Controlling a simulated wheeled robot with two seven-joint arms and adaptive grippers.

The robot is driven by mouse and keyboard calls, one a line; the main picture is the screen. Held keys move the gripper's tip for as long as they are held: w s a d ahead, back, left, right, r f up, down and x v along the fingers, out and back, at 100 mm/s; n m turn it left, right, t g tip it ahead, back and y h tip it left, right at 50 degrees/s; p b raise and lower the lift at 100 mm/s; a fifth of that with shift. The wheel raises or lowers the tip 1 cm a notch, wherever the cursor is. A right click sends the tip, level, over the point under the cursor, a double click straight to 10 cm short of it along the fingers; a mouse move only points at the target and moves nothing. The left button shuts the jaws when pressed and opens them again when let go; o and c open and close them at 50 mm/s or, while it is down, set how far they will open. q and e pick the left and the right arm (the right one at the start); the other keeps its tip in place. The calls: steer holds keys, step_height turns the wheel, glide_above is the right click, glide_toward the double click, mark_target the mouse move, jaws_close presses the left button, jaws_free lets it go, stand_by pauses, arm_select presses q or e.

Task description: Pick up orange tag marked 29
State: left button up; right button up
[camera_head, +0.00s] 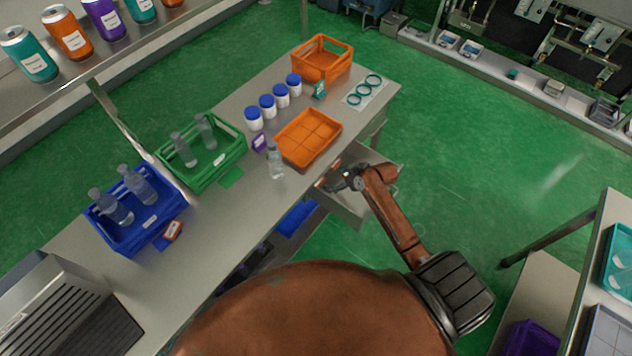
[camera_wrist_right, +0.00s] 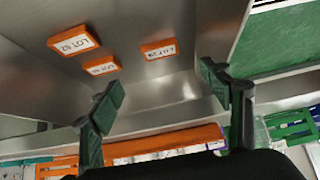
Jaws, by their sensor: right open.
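My right gripper (camera_head: 343,182) is over an open grey drawer (camera_head: 352,208) under the table's edge. In the wrist view my right gripper (camera_wrist_right: 163,97) is open, with its dark green fingertips apart and nothing between them. Three orange tags with white labels lie on the drawer's metal floor (camera_wrist_right: 130,20). The orange tag that reads LOT 29 (camera_wrist_right: 160,50) lies beyond the gap between the fingers. The tag marked LOT 52 (camera_wrist_right: 73,41) lies at the left. A third tag (camera_wrist_right: 101,65) lies between them, its number hard to read. My left gripper is not in view.
The table holds an orange tray (camera_head: 308,137), a clear bottle (camera_head: 275,162), several blue-capped jars (camera_head: 267,105), a green crate (camera_head: 203,150) and a blue crate (camera_head: 133,218). The drawer walls stand close around my right gripper. Green floor lies free to the right.

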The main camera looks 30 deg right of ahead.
mark_target(320, 182)
steer(key=b+x, duration=0.1)
steer(key=x, duration=1.1)
steer(key=shift+a+r, duration=0.1)
steer(key=c, duration=1.1)
